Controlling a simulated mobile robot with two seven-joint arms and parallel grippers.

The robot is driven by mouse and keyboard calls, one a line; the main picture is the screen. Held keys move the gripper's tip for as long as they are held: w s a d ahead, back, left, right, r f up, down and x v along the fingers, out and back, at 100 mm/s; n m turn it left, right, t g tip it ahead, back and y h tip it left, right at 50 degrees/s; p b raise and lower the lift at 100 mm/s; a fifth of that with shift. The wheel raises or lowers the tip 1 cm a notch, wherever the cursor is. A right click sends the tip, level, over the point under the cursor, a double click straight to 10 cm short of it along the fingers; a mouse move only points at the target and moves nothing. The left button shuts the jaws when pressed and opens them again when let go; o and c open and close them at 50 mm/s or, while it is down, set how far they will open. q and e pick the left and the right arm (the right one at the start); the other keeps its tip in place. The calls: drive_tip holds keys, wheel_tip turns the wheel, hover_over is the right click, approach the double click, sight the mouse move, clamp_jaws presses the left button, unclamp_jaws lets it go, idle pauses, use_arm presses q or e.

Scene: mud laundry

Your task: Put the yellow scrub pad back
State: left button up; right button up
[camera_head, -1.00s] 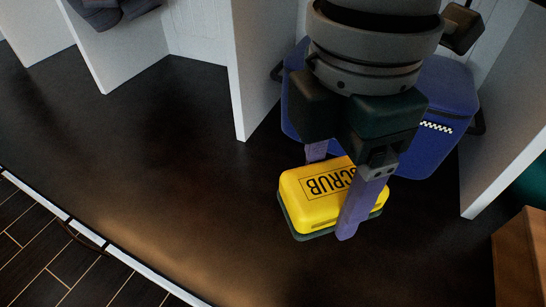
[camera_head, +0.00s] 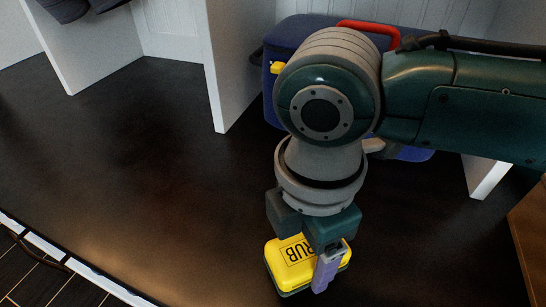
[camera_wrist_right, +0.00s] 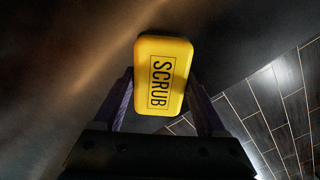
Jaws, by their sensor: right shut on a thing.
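The yellow scrub pad (camera_head: 281,263) has a dark underside and the word SCRUB on top. It sits low in the head view, between the fingers of my right gripper (camera_head: 310,268), which is shut on it. It also shows in the right wrist view (camera_wrist_right: 161,75), with a finger of the right gripper (camera_wrist_right: 161,100) on each side. The pad is over the dark bench top; I cannot tell whether it touches it. The nearer finger and the gripper body hide part of the pad in the head view. My left gripper is not in view.
A blue cooler (camera_head: 297,32) with a red handle (camera_head: 368,30) stands in a cubby behind my right arm. White dividers (camera_head: 222,75) rise from the dark bench top (camera_head: 130,160), which is clear at the left. A wooden box (camera_head: 530,240) is at the right edge.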

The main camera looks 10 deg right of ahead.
wheel_tip(320, 180, down, 3)
drive_tip(key=shift+r+b, duration=0.1)
drive_tip(key=shift+b, duration=0.4)
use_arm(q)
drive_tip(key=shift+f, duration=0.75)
use_arm(e)
drive_tip(key=shift+r, duration=0.1)
